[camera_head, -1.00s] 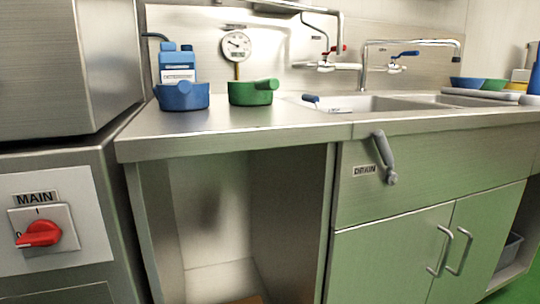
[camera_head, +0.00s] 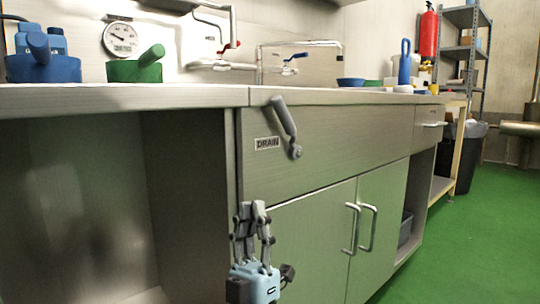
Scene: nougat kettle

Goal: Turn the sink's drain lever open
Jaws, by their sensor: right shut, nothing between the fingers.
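The drain lever (camera_head: 284,118) is a grey handle on the front panel of the sink cabinet. It tilts up and to the left from its pivot at the lower right. The DRAIN label (camera_head: 267,143) is just left of it. My right gripper (camera_head: 252,206) is below the lever and a little to its left, in front of the cabinet, fingers pointing up. It is shut and empty, and apart from the lever. My left gripper is not in view.
The counter edge (camera_head: 190,95) runs above the panel. Two door handles (camera_head: 361,228) stick out to the right of my gripper. An open bay lies under the counter at left. Blue (camera_head: 42,66) and green (camera_head: 137,68) pans stand on top. Green floor is free at right.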

